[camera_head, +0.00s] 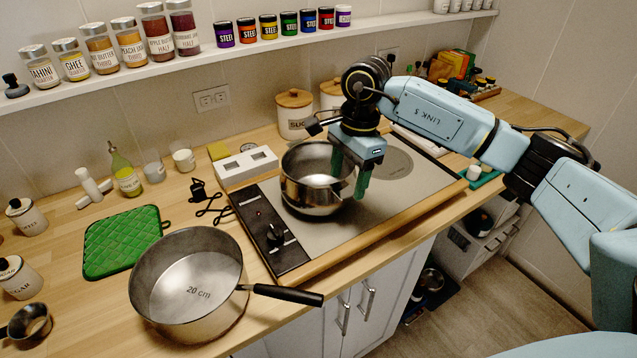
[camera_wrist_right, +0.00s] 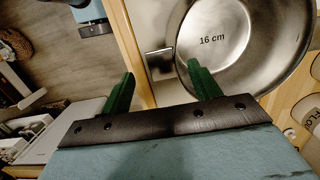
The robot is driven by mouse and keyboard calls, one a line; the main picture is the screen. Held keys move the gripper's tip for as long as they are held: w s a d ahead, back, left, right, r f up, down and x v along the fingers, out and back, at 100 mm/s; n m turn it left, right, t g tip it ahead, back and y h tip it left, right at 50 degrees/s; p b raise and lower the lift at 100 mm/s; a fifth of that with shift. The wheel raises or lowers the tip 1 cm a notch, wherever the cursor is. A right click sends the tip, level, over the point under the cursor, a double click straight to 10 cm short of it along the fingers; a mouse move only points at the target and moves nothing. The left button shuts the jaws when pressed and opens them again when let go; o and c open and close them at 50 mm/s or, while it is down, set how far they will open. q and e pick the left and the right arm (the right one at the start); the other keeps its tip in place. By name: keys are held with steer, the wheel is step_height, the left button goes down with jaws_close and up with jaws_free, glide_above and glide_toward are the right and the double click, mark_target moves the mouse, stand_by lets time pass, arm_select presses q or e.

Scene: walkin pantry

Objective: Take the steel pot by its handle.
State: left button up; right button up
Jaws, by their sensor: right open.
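The steel pot (camera_head: 308,192) stands upright on the hob; its inside base reads 16 cm in the right wrist view (camera_wrist_right: 225,33). Its short metal handle (camera_wrist_right: 160,62) points away from the pot's wall in the wrist view. My right gripper (camera_head: 350,180) is open, with green fingers pointing down at the pot's right side. In the wrist view the fingers of that gripper (camera_wrist_right: 160,72) appear on either side of the handle, one over the pot's rim. I cannot tell whether either finger touches. My left gripper is not in view.
A larger 20 cm pan (camera_head: 190,285) with a long black handle stands at the front left. A green quilted mat (camera_head: 122,242) lies behind it. A hob control panel (camera_head: 268,235) is left of the pot. Sugar canisters (camera_head: 294,112) stand behind. The hob right of the pot is clear.

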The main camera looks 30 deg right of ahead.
mark_target(344, 191)
steer(key=shift+w+a+f+p, duration=0.1)
steer(key=shift+a+f+p, duration=0.05)
steer(key=shift+f, duration=0.85)
steer(key=shift+a+f+p, duration=0.1)
steer(key=shift+f+p, duration=0.1)
steer(key=shift+f, duration=0.8)
steer(key=shift+w+a+f+p, duration=0.1)
steer(key=shift+a+f+p, duration=0.05)
steer(key=shift+f, duration=0.85)
steer(key=c, duration=1.3)
steer(key=shift+r, duration=0.1)
jaws_close()
